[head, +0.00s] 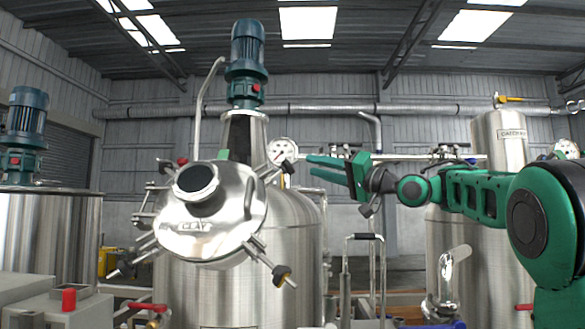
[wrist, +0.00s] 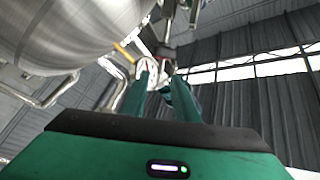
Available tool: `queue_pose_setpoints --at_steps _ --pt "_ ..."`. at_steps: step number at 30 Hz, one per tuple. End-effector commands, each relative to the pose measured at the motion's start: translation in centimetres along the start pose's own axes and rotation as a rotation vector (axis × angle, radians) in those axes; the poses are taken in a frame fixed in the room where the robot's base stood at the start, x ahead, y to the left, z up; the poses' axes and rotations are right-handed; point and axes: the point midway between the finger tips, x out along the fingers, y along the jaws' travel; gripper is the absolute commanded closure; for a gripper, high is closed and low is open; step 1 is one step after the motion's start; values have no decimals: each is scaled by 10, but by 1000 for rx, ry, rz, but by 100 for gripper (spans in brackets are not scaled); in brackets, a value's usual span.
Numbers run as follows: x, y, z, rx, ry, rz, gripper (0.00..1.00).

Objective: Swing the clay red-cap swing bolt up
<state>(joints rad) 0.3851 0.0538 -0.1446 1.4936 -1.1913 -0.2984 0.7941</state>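The clay tank's round lid (head: 236,225) is steel, marked CLAY and tilted toward me, with several swing bolts around its rim. A red cap (head: 182,161) shows on a bolt at the lid's upper left; its shaft is partly hidden. A black-capped bolt (head: 288,167) is at the upper right, and a dark-capped bolt (head: 281,275) points down at the lower right. My gripper (head: 312,165) is right of the lid, pointing left, its fingers apart and empty. In the wrist view the fingers (wrist: 160,78) are also apart; I cannot identify the small parts beyond them.
The clay tank's motor (head: 246,55) stands above and behind the lid. A pressure gauge (head: 283,150) is behind my fingertips. A rail (head: 363,237) stands at the lower middle. Another tank (head: 500,140) is behind my arm. A red valve handle (head: 148,307) is low at left.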

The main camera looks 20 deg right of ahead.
Motion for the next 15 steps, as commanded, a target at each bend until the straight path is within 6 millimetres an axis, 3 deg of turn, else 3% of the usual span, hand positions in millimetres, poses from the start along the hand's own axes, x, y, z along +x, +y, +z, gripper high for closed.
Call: queue_pose_setpoints --at_steps 9,15 --pt "56 0 1 -2 -3 -1 73" --pt "75 1 1 -2 -1 1 73"
